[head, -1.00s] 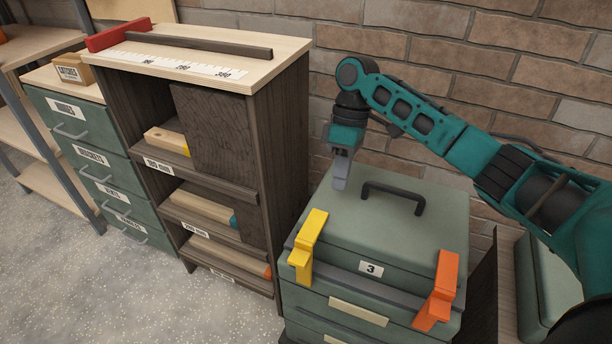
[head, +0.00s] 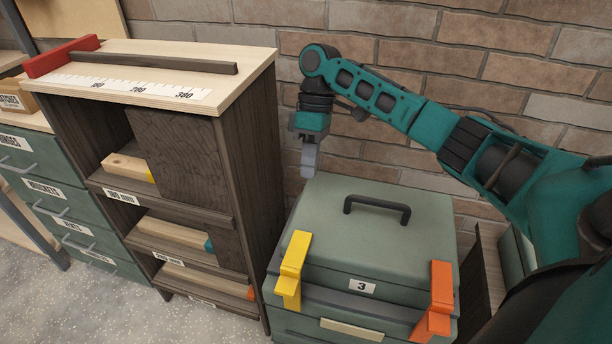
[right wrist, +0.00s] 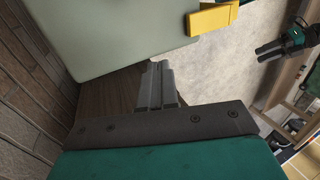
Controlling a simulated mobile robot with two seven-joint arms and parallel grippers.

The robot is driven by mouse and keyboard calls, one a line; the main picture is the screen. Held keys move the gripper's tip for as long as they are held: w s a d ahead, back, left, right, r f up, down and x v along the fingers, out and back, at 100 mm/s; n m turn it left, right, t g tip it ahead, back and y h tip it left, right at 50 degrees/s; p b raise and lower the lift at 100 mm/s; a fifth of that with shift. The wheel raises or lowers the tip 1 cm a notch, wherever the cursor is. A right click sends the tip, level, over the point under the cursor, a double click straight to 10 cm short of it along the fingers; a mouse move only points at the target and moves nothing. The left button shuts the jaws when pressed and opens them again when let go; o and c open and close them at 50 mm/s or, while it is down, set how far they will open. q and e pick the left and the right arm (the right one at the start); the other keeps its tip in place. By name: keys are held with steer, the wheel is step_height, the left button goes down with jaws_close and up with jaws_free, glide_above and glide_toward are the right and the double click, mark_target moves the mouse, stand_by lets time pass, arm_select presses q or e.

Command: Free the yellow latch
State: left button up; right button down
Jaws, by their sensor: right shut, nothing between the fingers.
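The yellow latch (head: 292,268) sits at the front left edge of the green toolbox (head: 368,235), lapping over the lid's edge and down its front. It also shows at the top of the right wrist view (right wrist: 212,18). An orange latch (head: 436,300) sits at the front right. My right gripper (head: 308,172) points down above the toolbox's back left corner, apart from the yellow latch. Its fingers (right wrist: 157,85) are together and empty in the right wrist view. My left gripper does not show in the head view.
A dark wooden cabinet (head: 258,150) with a ruler top stands close left of the toolbox. A brick wall (head: 450,65) is behind. A black handle (head: 378,204) rises from the lid. Green drawers (head: 50,200) stand at far left.

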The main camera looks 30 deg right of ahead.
mark_target(300, 225)
steer(key=b+x, duration=0.1)
steer(key=x, duration=0.6)
steer(key=shift+f, duration=0.4)
steer(key=shift+s+a+f, duration=0.1)
steer(key=shift+s+a, duration=0.9)
steer(key=shift+a, duration=0.15)
steer(key=shift+s+a, duration=0.4)
steer(key=shift+a, duration=0.1)
